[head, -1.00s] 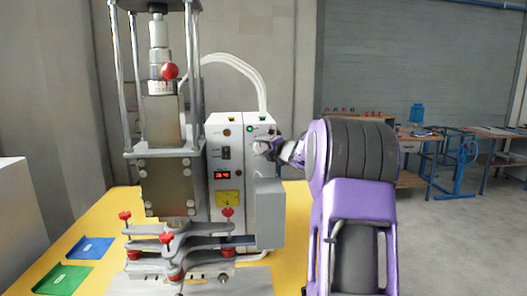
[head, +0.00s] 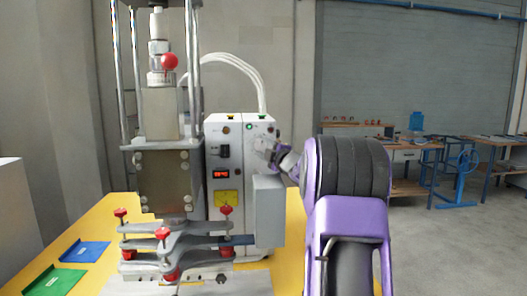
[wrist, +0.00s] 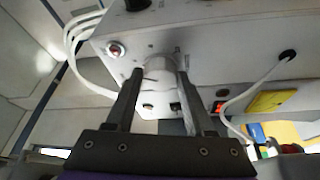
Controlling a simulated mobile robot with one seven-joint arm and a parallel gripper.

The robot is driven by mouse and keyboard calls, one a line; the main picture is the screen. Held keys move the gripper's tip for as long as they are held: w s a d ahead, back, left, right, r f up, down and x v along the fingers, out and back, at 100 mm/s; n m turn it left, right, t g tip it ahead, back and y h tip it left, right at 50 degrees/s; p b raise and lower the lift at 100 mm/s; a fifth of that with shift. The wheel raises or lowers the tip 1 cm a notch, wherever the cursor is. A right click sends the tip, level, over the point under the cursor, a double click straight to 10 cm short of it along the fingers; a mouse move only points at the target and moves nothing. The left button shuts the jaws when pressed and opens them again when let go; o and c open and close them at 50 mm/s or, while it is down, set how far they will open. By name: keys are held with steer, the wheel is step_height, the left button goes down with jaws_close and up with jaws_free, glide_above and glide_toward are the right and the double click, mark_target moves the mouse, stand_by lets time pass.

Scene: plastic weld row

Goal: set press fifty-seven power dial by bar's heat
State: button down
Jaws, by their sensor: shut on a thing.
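The press (head: 168,180) stands on the yellow bench, with a grey metal block hung between its steel columns. Its white control cabinet (head: 226,135) stands to the right; I cannot read a press number. My gripper (head: 268,150) is at the upper right of the cabinet front. In the wrist view, my gripper (wrist: 158,78) is shut on a pale round dial (wrist: 161,76), one dark finger on each side. The dial's marks and pointer are not readable. In the head view the dial is mostly hidden by my gripper.
The cabinet has a lit red display (head: 221,174) too small to read, and a yellow label (head: 226,198). A grey box (head: 269,212) sits below my gripper. Blue (head: 85,252) and green (head: 56,281) trays lie at the left. Workbenches stand behind at the right.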

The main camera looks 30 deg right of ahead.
stand_by(0.4)
steer(key=shift+c, duration=1.4)
jaws_free()
steer(key=shift+s, duration=0.15)
steer(key=s+a+f, duration=0.1)
steer(key=s+f, duration=0.1)
steer(key=s, duration=1.5)
steer(key=shift+b, duration=0.45)
steer(key=shift+a+r, duration=0.1)
